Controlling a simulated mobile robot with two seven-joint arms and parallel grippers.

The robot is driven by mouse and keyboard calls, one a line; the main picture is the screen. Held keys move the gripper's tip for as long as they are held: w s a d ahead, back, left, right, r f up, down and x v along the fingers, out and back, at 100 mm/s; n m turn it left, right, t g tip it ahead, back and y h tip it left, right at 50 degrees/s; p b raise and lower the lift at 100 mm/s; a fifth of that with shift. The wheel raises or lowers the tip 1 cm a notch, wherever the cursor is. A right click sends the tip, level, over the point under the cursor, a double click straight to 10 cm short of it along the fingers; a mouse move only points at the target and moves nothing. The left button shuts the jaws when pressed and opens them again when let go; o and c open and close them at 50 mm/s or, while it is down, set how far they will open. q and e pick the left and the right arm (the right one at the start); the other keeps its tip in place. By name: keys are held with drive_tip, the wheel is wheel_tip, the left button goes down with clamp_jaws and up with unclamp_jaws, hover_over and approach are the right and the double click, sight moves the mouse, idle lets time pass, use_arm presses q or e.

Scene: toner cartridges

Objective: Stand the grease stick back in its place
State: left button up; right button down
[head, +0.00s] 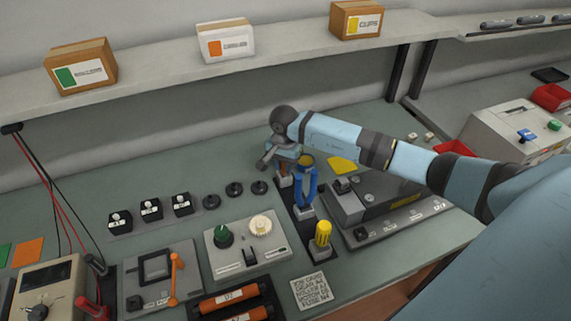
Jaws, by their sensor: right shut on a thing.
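My right gripper (279,161) reaches in from the right and points down over the back end of a dark rack strip (294,212). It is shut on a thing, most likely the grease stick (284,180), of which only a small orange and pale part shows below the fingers. The fingers and wrist hide the rest, so I cannot tell whether it is seated in the rack. My left gripper is out of view.
A blue-handled tool (305,188) stands close in front of my right gripper, and a yellow-handled tool (323,234) stands at the rack's front. A grey machine (375,205) is on the right. Black knobs (259,187) are on the left.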

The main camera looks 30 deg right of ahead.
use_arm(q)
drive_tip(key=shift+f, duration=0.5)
use_arm(e)
drive_tip(key=shift+s+f, duration=0.1)
drive_tip(key=shift+f, duration=0.2)
drive_tip(key=c, duration=0.9)
unclamp_jaws()
drive_tip(key=shift+r, duration=0.1)
drive_tip(key=shift+r+p, duration=0.3)
drive_tip(key=shift+r, duration=0.2)
wheel_tip(320, 180, up, 6)
drive_tip(key=p, duration=0.2)
drive_tip(key=shift+d+p, duration=0.15)
drive_tip(key=shift+p, duration=0.25)
drive_tip(key=shift+r, duration=0.6)
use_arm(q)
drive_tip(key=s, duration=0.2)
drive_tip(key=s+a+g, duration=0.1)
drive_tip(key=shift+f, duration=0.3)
use_arm(e)
drive_tip(key=shift+s, duration=0.1)
